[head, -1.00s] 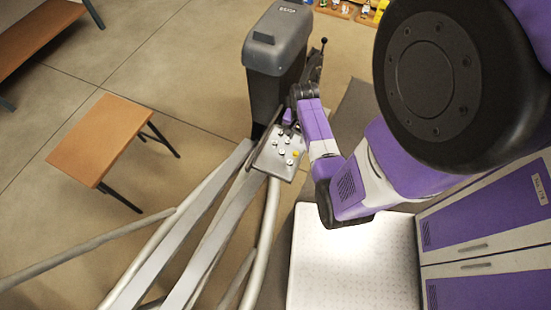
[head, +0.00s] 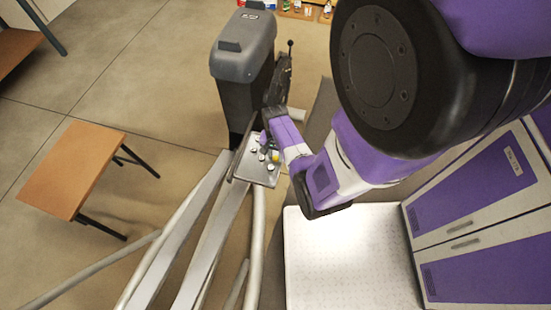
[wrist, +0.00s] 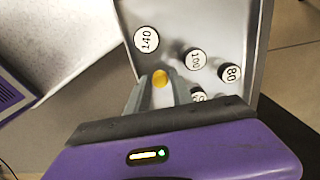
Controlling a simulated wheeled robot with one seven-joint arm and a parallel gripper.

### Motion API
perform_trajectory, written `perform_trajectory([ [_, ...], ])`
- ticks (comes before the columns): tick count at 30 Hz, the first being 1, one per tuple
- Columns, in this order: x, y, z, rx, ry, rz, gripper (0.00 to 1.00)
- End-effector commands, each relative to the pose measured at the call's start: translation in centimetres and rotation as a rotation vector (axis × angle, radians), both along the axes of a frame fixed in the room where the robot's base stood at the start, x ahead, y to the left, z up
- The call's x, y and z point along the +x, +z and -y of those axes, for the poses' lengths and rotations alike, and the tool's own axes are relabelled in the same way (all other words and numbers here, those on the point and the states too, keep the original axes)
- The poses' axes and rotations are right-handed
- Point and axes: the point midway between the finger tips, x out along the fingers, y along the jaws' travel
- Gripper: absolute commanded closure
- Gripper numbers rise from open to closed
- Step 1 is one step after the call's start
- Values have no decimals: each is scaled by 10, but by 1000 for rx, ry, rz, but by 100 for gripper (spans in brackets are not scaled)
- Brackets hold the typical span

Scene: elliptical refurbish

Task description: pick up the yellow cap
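The yellow cap (head: 275,155) is on the grey metal tray (head: 253,173), near the tray's right side in the head view. In the wrist view the yellow cap (wrist: 160,77) shows between the tips of my gripper's two fingers (wrist: 159,80), with small gaps on both sides. My gripper is open; whether the fingertips are level with the cap or above it, I cannot tell. In the head view my gripper (head: 264,138) is over the tray's far end, close to the cap, and its fingers are hard to make out.
White round caps marked 140 (wrist: 146,40), 100 (wrist: 195,59) and 80 (wrist: 230,73) sit around the yellow one; another is partly hidden by my gripper. The elliptical machine's dark housing (head: 243,60) stands behind the tray. A white perforated surface (head: 345,260) and purple cabinets (head: 470,215) are right.

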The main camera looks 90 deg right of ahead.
Motion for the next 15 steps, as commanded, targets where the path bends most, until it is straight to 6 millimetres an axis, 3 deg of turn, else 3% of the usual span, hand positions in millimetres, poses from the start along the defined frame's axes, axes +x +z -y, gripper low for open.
perform_trajectory([
  [4, 0, 0, 0, -1, 0, 0, 73],
  [9, 0, 0, 0, 0, 1, 0, 100],
  [15, 0, 1, 0, 0, 1, 0, 100],
])
